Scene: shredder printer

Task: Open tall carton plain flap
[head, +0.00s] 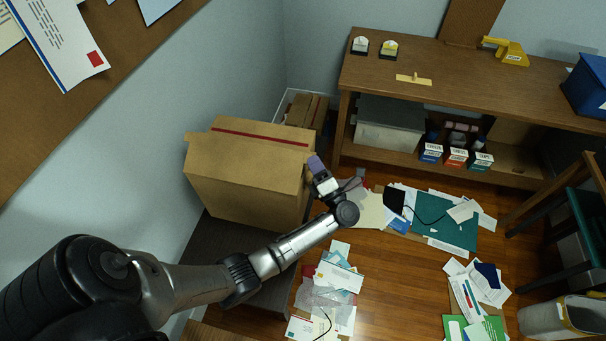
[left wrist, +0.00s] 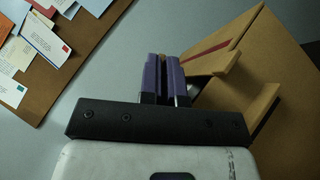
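The tall brown cardboard carton (head: 245,185) stands at the left by the wall. A flap with a dark red stripe (head: 245,133) lies across its top. In the left wrist view the striped flap (left wrist: 222,48) and a plain brown flap edge (left wrist: 245,122) show to the right of the fingers. My left gripper (head: 314,161) is at the carton's upper right edge. My right gripper is out of view.
A wooden workbench (head: 460,73) with small items on it stands at the back right. Papers and a green mat (head: 447,222) litter the floor. A pinboard (head: 112,50) hangs on the left wall. A dark chair (head: 575,205) stands at the right.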

